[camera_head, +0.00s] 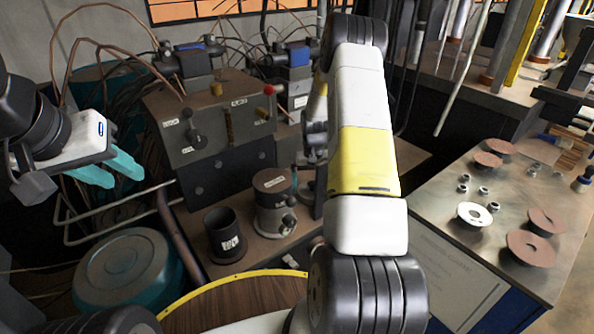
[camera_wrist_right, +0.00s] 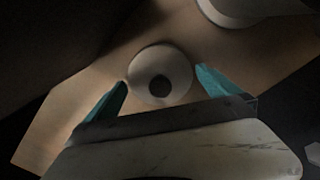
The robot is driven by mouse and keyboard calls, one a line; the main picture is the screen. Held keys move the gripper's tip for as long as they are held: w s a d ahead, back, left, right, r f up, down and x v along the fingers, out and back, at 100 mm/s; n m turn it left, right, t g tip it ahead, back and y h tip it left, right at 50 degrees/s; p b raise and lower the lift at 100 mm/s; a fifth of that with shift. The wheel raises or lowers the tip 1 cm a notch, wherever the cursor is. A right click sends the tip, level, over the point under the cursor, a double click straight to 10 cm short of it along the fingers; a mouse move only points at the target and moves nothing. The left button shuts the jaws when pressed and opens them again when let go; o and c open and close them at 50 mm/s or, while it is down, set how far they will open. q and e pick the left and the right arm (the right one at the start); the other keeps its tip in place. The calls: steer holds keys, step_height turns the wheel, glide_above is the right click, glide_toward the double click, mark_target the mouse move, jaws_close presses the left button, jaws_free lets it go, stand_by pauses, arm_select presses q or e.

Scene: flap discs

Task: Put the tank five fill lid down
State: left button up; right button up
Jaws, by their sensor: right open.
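My right gripper (camera_wrist_right: 165,92) is open in the right wrist view, with its teal fingers apart. A pale round piece with a dark round centre (camera_wrist_right: 160,75) lies just beyond and between the fingertips, on a tan surface. It may be the fill lid, but I see no label. Nothing is visibly gripped. In the head view my right arm hides its own gripper. My left gripper (camera_head: 123,179) is open and empty at the left, above a teal drum (camera_head: 128,265). I cannot tell which vessel is tank five.
A dark cup (camera_head: 224,237) and a grey canister with a brown top (camera_head: 272,203) stand on the bench before a grey valve box (camera_head: 212,122). The right-hand table (camera_head: 425,200) carries flap discs (camera_head: 529,248) and small nuts. Another pale round part (camera_wrist_right: 235,8) shows in the wrist view.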

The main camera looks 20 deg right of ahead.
step_height(320, 180, up, 12)
step_height(320, 180, up, 11)
steer(key=t, duration=0.1)
glide_above(312, 182)
steer(key=s+a, duration=0.4)
steer(key=s+a+r+n+t, duration=0.1)
steer(key=s+a+r+t, duration=0.1)
steer(key=s+a+r, duration=0.5)
steer(key=s+a+r+n+t+y, duration=0.1)
steer(key=s+a+r, duration=0.1)
steer(key=s, duration=0.7)
steer(key=s+a+r+t+y, duration=0.1)
steer(key=s+a+r+t, duration=0.1)
steer(key=s, duration=0.7)
step_height(312, 182, up, 3)
steer(key=shift+s+a+f+n, duration=0.15)
steer(key=shift+s+a+n, duration=0.1)
steer(key=shift+a+n, duration=0.2)
